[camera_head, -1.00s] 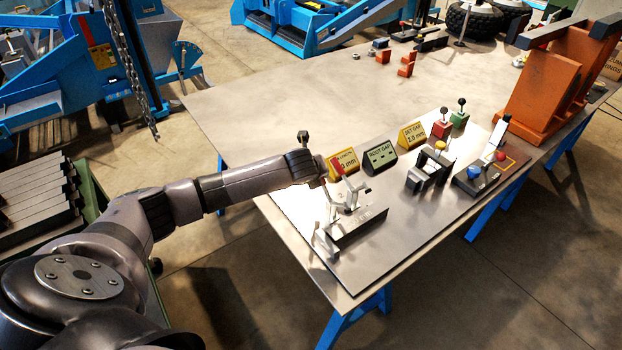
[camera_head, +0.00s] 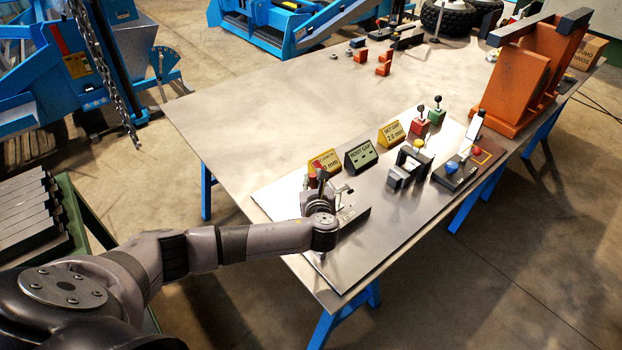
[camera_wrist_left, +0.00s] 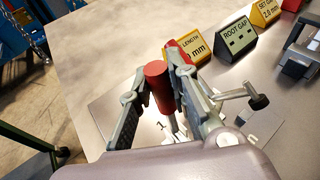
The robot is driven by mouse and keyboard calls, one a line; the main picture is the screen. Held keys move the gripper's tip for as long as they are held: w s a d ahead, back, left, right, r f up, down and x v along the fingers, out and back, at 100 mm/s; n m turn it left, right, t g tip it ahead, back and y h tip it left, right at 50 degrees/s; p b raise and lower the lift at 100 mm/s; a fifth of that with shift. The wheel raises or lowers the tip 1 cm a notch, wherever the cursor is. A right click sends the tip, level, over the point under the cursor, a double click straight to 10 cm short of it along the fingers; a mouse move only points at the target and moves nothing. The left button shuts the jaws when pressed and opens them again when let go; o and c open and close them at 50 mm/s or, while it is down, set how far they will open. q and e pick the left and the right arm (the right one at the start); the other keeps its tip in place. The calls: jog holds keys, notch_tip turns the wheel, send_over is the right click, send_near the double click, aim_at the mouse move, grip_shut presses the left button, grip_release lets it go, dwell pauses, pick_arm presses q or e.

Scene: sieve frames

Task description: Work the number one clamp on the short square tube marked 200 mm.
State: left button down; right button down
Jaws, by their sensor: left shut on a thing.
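My left gripper (camera_head: 319,198) is at the clamp near the front left corner of the bench plate. In the left wrist view my left gripper (camera_wrist_left: 158,72) has its fingers on both sides of a red cylindrical handle (camera_wrist_left: 157,84), shut on it. A metal clamp arm with a black tip (camera_wrist_left: 258,102) sticks out to the right. A figure 1 (camera_wrist_left: 162,127) shows on the plate below the handle. A dark short bar (camera_head: 354,218), seemingly the square tube, lies beside the clamp, partly hidden by my wrist; its marking is unreadable. My right gripper is not in view.
Yellow and dark signs stand behind the clamp: length (camera_head: 322,163), root gap (camera_head: 361,155) and set gap (camera_head: 391,133). The bench's back left (camera_head: 250,120) is clear.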

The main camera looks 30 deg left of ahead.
pick_arm(q)
jog(key=shift+s, duration=0.1)
dwell(0.4)
jog(key=c, duration=1.5)
grip_release()
jog(key=shift+d, duration=0.15)
jog(key=v, duration=1.2)
jog(key=shift+f, duration=0.1)
